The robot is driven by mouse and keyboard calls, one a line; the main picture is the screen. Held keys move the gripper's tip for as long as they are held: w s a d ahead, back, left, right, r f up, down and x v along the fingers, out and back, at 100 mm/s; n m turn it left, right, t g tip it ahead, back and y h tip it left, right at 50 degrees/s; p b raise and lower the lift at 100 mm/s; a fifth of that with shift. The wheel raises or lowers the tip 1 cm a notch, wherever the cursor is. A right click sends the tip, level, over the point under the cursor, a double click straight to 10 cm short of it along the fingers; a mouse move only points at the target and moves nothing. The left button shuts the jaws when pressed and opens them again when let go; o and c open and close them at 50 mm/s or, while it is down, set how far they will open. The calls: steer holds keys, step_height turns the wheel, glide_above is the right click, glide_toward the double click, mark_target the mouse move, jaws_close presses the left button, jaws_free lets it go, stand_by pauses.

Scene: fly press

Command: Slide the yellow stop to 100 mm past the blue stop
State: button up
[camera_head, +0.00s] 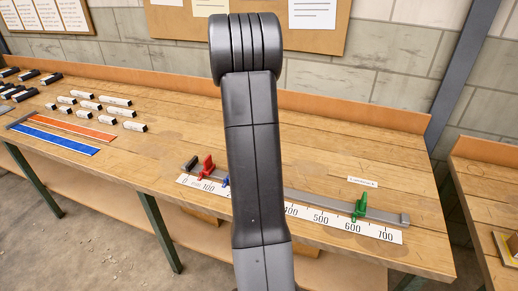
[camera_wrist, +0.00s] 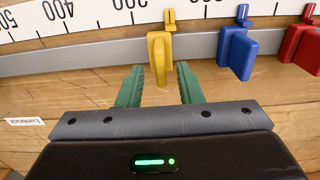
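In the wrist view the yellow stop (camera_wrist: 160,52) sits on the grey rail (camera_wrist: 105,50), its pointer between the marks 300 and 200. The blue stop (camera_wrist: 236,50) is to its right, nearer the low numbers. My gripper (camera_wrist: 159,72) is open, its green fingers on either side of the yellow stop's lower end, with gaps on both sides. In the head view the blue stop (camera_head: 226,181) shows only as a sliver beside my arm. The yellow stop and my gripper are hidden there behind my arm.
A red stop (camera_head: 207,167) stands near the scale's low end, a green stop (camera_head: 360,207) near 600. The white scale (camera_head: 338,221) runs along the rail. Small blocks (camera_head: 100,105) and blue (camera_head: 52,139) and orange (camera_head: 75,127) strips lie at the bench's left.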

step_height(320, 180, up, 11)
stand_by(0.3)
step_height(320, 180, down, 14)
steer(key=shift+r, duration=0.15)
steer(key=shift+s+d, duration=0.15)
steer(key=shift+d, duration=0.25)
stand_by(0.3)
